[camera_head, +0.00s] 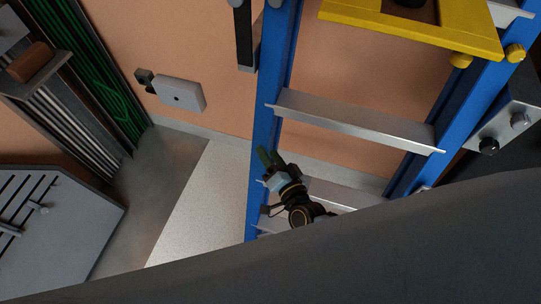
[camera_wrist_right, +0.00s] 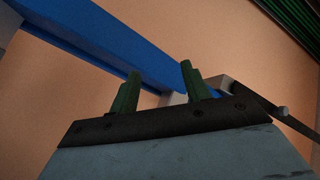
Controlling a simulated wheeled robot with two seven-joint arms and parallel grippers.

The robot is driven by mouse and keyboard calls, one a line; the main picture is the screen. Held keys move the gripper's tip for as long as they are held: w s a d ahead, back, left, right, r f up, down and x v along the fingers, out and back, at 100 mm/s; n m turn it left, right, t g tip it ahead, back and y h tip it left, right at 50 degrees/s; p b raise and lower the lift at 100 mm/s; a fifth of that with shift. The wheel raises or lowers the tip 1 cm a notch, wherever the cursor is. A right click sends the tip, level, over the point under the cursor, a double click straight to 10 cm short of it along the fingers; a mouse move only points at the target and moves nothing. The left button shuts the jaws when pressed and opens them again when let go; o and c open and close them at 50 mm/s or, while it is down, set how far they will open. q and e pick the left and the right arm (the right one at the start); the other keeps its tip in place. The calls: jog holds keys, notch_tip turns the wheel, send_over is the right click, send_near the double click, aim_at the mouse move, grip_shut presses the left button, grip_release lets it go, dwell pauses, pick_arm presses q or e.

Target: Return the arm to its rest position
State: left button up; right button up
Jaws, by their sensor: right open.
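My right gripper (camera_head: 266,158) shows in the head view near the lower middle, in front of the blue left rail of a ladder-like frame. In the right wrist view its two green fingers (camera_wrist_right: 158,92) stand apart with nothing between them. Behind the fingers in that view is a blue rail (camera_wrist_right: 105,42) and a wall. My right arm (camera_head: 297,200) runs down from the gripper and is partly hidden behind a large dark shape at the bottom. My left gripper is in neither view.
The blue frame (camera_head: 262,140) has grey rungs (camera_head: 355,122) close to my right arm. A yellow bracket (camera_head: 405,26) sits on it higher up. A grey wall box (camera_head: 180,94), a cable channel (camera_head: 90,75) and a slotted grey panel (camera_head: 60,235) are to the left.

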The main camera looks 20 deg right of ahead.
jog(key=shift+f, duration=0.15)
dwell(0.4)
jog(key=s+d+f+n+g+b, duration=0.1)
jog(key=s+d+f+n+g, duration=0.15)
jog(key=s+f, duration=0.4)
jog(key=s+d+f+n+g+h+b, duration=0.1)
jog(key=s+d+f+n+g, duration=0.2)
jog(key=f, duration=0.7)
jog(key=s+d+f+n+g+b, duration=0.1)
jog(key=s+f+g, duration=0.2)
jog(key=s+f, duration=0.4)
jog(key=s+d+f+n+g+h, duration=0.1)
jog(key=s+d+f+g, duration=0.1)
jog(key=s+f, duration=0.2)
jog(key=s+d+f+n+g+b, duration=0.1)
jog(key=s+d+f+g, duration=0.2)
jog(key=s, duration=0.7)
jog(key=s+d+f+n+g+h, duration=0.1)
jog(key=s+d+f+g, duration=0.1)
jog(key=s+f, duration=0.3)
jog(key=s, duration=0.2)
jog(key=shift+s+d+f+n+h, duration=0.15)
jog(key=shift+s+f+n+h, duration=0.1)
jog(key=shift+s+n+h, duration=0.1)
jog(key=shift+g, duration=0.25)
